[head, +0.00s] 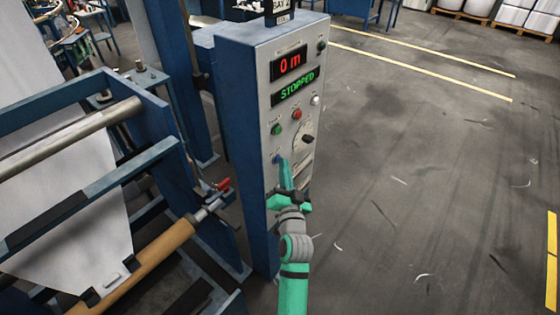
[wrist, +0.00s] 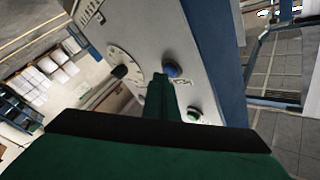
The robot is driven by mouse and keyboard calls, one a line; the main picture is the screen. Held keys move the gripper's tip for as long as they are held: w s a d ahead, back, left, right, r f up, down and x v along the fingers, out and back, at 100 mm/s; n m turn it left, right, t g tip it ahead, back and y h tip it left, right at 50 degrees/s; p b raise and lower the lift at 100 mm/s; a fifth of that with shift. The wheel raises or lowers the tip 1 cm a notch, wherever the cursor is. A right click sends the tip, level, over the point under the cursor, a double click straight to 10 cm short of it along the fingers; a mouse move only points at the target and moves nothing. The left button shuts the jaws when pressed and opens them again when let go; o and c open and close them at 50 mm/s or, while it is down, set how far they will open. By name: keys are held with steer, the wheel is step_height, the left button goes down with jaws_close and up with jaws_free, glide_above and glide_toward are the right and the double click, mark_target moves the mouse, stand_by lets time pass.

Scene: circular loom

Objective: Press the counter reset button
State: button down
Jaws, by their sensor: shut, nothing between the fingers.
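The blue control cabinet (head: 240,130) has a grey front panel with several buttons. A white button (head: 316,99) sits below the displays. The labels are too small to read, so I cannot tell which button is marked counter reset.
The upper display (head: 290,62) reads "0 m" and the lower one (head: 295,88) "STOPPED". A red button (head: 297,113), a green button (head: 277,129) and a dial (head: 303,136) are near. The loom's rollers (head: 150,262) stand left. Open floor lies right.

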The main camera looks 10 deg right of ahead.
steer(key=shift+s+d, duration=0.5)
steer(key=shift+s, duration=0.2)
steer(key=shift+s+d, duration=0.8)
steer(key=shift+s, duration=0.2)
steer(key=shift+s+d, duration=0.75)
steer(key=shift+s, duration=0.25)
